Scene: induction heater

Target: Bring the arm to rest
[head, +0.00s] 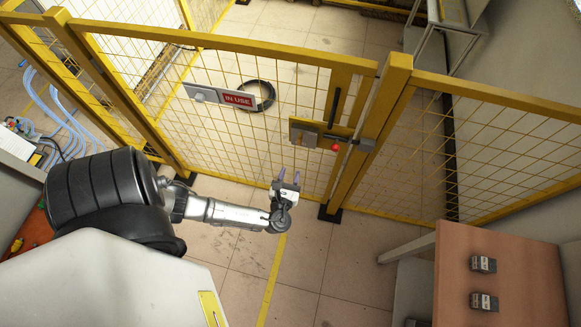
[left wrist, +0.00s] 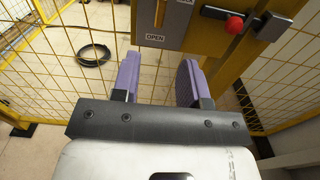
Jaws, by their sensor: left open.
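My left arm reaches in from the left in the head view. My left gripper (head: 288,177) is open and empty, in front of the yellow mesh gate. In the left wrist view its two purple fingers (left wrist: 158,82) stand well apart with nothing between them. The gate latch (head: 322,136) with a red knob (head: 335,148) is beyond and above the gripper, and I see no contact. The red knob also shows in the left wrist view (left wrist: 235,25), beside an "OPEN" label (left wrist: 154,38). My right gripper is not in view.
The gate carries a red "IN USE" sign (head: 238,99). A black cable coil (head: 257,96) lies on the floor behind the mesh. A brown-topped table (head: 500,250) with two small grey boxes is at lower right. Blue hoses (head: 62,120) hang at left. The floor below the gripper is clear.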

